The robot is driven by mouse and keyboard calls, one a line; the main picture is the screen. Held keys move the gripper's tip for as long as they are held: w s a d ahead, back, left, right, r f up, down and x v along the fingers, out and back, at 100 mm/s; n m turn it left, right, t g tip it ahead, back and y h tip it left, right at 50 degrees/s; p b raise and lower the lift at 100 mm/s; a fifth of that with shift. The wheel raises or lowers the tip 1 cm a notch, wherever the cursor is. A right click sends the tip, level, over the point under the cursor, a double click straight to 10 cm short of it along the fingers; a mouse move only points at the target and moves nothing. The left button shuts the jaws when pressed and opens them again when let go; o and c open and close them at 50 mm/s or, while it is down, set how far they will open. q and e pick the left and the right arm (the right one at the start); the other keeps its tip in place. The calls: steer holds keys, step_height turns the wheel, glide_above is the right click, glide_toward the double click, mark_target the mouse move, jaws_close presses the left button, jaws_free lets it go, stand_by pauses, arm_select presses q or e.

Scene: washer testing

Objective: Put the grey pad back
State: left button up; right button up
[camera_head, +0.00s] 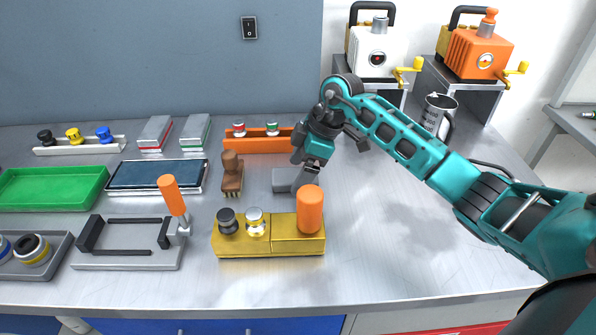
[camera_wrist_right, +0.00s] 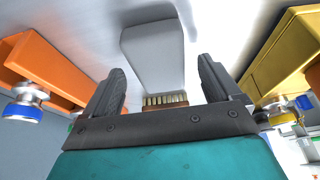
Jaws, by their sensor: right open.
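A grey pad (camera_head: 284,180) lies on the table between the orange rack and the yellow block. In the right wrist view the grey pad (camera_wrist_right: 152,50) shows as a smooth rounded block in the gap between the fingers. My right gripper (camera_head: 304,172) is open, low over the table at the right end of the pad, and partly hides it. In the wrist view its two fingers (camera_wrist_right: 160,88) stand apart on either side, with nothing clasped. Whether they touch the pad I cannot tell. My left gripper is in neither view.
The orange rack (camera_head: 258,145) is behind, the yellow block (camera_head: 270,242) with an orange cylinder (camera_head: 310,209) in front. A clamp fixture (camera_head: 125,258) and green tray (camera_head: 50,190) are left. The table's right front is clear.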

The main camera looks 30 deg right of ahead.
steer(key=v, duration=1.1)
steer(key=shift+p, duration=0.3)
